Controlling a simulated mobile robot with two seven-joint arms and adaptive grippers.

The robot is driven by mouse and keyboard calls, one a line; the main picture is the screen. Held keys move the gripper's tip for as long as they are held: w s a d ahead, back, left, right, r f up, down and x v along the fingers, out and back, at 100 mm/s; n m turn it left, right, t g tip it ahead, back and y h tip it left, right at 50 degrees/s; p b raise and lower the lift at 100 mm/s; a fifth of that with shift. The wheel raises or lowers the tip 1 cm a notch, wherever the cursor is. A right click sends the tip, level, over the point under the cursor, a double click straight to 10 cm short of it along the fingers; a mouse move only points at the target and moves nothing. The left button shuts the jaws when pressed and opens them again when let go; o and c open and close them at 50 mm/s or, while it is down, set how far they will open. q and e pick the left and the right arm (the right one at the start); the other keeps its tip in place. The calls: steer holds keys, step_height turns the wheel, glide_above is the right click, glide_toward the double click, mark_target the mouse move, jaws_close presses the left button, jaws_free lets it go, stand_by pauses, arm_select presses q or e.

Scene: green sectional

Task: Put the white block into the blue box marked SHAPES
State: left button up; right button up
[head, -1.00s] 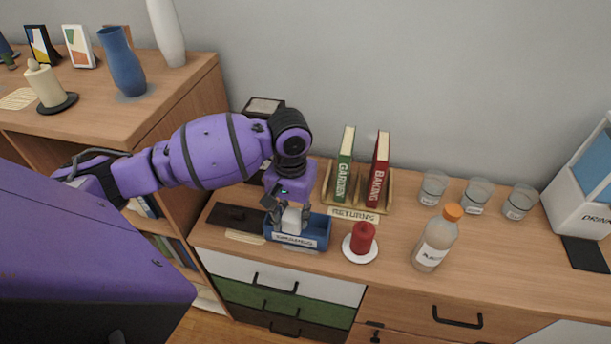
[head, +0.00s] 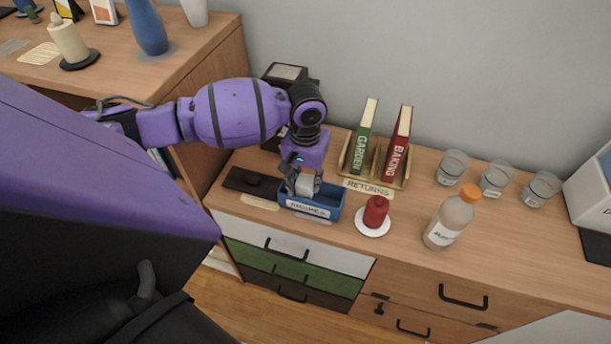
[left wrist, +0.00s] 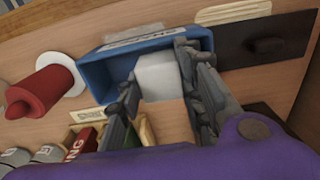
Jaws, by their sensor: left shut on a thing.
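The white block (head: 305,183) is held between the fingers of my left gripper (head: 302,186), which is shut on it. The blue box (head: 330,208) marked SHAPES stands on the sideboard, and the gripper is directly over it, pointing down. In the left wrist view the white block (left wrist: 158,76) shows between the two fingers, against the open blue box (left wrist: 97,72). The block overlaps the box opening; I cannot tell how far down inside it is. My right gripper is not in view.
A dark tray (head: 246,182) lies left of the box. A red candle (head: 376,211) on a white plate stands to its right. Behind are a book rack (head: 345,172) labelled RETURNS and a dark framed object (head: 285,72). A bottle (head: 449,221) and several glasses stand farther right.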

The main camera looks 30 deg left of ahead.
mark_target(306, 180)
arm_select(q)
steer(key=o, duration=1.3)
steer(key=shift+o, duration=0.2)
step_height(306, 180, up, 12)
